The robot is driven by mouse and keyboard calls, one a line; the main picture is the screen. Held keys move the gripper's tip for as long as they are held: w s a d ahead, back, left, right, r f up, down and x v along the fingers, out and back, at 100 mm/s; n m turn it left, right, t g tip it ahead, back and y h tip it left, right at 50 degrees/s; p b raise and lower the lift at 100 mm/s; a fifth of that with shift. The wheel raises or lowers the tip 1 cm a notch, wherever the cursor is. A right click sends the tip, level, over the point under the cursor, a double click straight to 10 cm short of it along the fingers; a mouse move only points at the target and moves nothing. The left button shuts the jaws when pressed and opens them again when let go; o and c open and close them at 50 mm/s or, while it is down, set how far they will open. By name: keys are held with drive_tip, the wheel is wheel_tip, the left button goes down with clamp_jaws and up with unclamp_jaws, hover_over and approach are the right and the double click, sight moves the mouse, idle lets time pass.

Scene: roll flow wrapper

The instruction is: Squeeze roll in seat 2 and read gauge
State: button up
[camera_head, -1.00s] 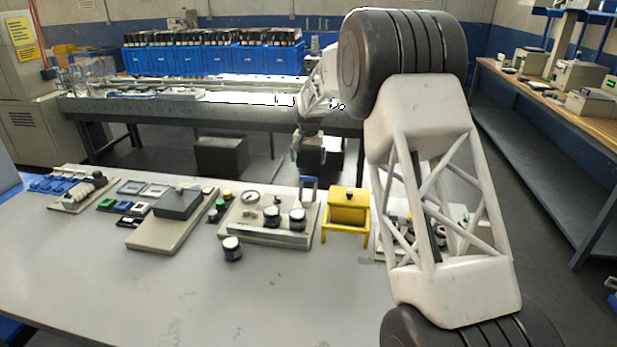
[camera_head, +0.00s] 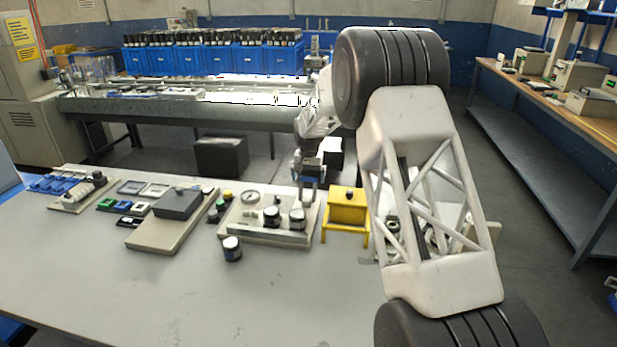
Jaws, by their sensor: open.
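A beige gauge board (camera_head: 240,235) on the table carries a round white-faced gauge (camera_head: 250,198) at its back left. Two dark rolls with pale tops stand on it, a middle one (camera_head: 271,216) and a right one (camera_head: 297,219). Another such roll (camera_head: 232,249) stands on the table in front of the board. My gripper (camera_head: 311,197) is open at the back right of the board, behind and above the right roll. I cannot tell whether it touches anything. Seat numbers and the gauge reading are too small to read.
A yellow stand (camera_head: 346,211) is close to the right of the board. A dark grey block (camera_head: 177,203) on a beige base is to the left. My arm hides the table's right side. The front of the table (camera_head: 150,300) is clear.

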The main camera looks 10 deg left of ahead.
drive_tip(key=c, duration=1.3)
